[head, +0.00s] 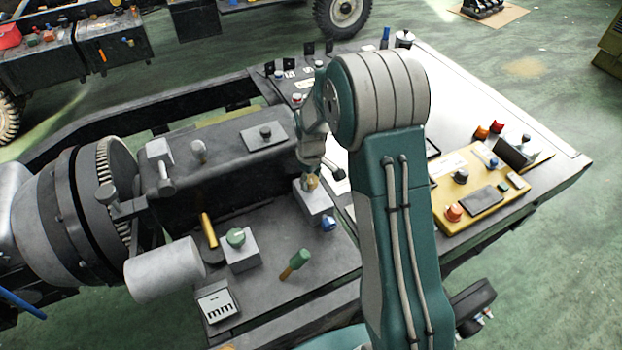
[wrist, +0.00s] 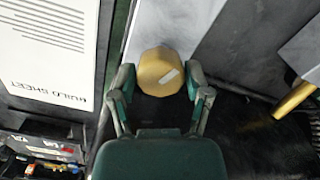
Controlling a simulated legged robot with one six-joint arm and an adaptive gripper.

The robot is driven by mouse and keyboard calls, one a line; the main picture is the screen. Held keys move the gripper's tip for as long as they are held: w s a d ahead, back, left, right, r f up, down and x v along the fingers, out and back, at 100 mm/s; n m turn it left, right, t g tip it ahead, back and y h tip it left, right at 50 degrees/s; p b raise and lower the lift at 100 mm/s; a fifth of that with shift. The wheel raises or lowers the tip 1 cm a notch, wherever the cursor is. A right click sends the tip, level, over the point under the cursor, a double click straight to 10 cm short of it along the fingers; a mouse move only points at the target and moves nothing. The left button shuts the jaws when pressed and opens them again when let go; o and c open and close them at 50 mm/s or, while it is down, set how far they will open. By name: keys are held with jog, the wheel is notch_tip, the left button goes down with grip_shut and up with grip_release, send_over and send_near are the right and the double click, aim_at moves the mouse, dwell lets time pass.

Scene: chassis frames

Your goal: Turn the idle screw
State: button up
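The idle screw appears to be a brass-yellow knob (wrist: 160,72) with a small white mark on its face. In the head view this knob (head: 311,182) sits on top of a pale grey block (head: 315,205) on the bench. My gripper (wrist: 161,80) is over it from above, with one finger on each side. Both fingers appear to touch the knob's sides. In the head view my gripper (head: 312,168) points down at the knob, and its fingers are too small to make out clearly.
A blue knob (head: 328,223) is close to the block. A green knob on a block (head: 236,238), a yellow-handled tool (head: 209,231) and a green-handled tool (head: 295,264) lie left of it. A yellow control panel (head: 456,213) is to the right. A printed sheet (wrist: 50,45) shows in the wrist view.

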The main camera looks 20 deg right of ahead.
aim_at(310, 178)
jog(key=shift+o, duration=0.2)
notch_tip(310, 178, up, 12)
dwell(0.7)
jog(key=shift+a, duration=0.1)
jog(key=s+r+m+t, duration=0.3)
jog(key=s+r, duration=0.9)
jog(key=s+r+m+t, duration=0.2)
jog(key=s+m, duration=0.2)
jog(key=s, duration=1.1)
jog(key=shift+t, duration=0.3)
